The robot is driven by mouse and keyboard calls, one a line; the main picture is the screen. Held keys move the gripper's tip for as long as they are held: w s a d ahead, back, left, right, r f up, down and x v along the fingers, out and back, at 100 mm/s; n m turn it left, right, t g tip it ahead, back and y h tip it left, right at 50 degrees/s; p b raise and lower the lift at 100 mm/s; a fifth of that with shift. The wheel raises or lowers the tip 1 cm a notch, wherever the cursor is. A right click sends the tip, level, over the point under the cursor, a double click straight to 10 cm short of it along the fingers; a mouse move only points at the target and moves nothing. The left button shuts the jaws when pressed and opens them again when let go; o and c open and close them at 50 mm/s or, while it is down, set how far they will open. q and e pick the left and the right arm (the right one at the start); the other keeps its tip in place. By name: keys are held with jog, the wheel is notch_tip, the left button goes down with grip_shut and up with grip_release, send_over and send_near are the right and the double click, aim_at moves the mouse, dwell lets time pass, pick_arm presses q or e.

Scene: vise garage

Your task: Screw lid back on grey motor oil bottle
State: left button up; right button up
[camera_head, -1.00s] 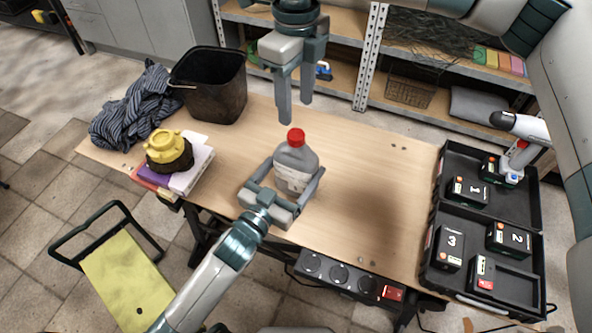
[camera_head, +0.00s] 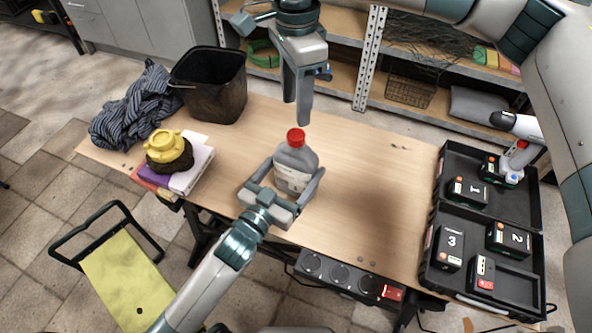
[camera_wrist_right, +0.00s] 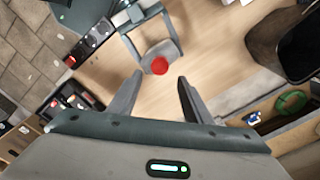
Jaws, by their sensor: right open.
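The grey motor oil bottle (camera_head: 292,176) stands upright on the wooden table. Its red lid (camera_head: 296,137) sits on top of the neck; how tightly it is screwed cannot be seen. My left gripper (camera_head: 291,186) has a finger on each side of the bottle's body and appears shut on it. My right gripper (camera_head: 297,112) is open and empty, pointing down above and just behind the lid. In the right wrist view, the lid (camera_wrist_right: 159,66) appears just beyond the open fingers (camera_wrist_right: 160,78), roughly centred between them.
A black bin (camera_head: 212,100), a striped cloth (camera_head: 135,108) and books (camera_head: 190,172) with a yellow-topped object occupy the table's left. A black case (camera_head: 447,215) with numbered boxes lies at the right. The table (camera_head: 375,190) right of the bottle is clear.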

aim_at(296, 134)
jog(key=shift+f, duration=0.15)
jog(key=shift+f, duration=3.85)
jog(key=c, duration=1.1)
jog(key=o, duration=1.2)
jog(key=shift+o, duration=0.2)
notch_tip(296, 134, up, 12)
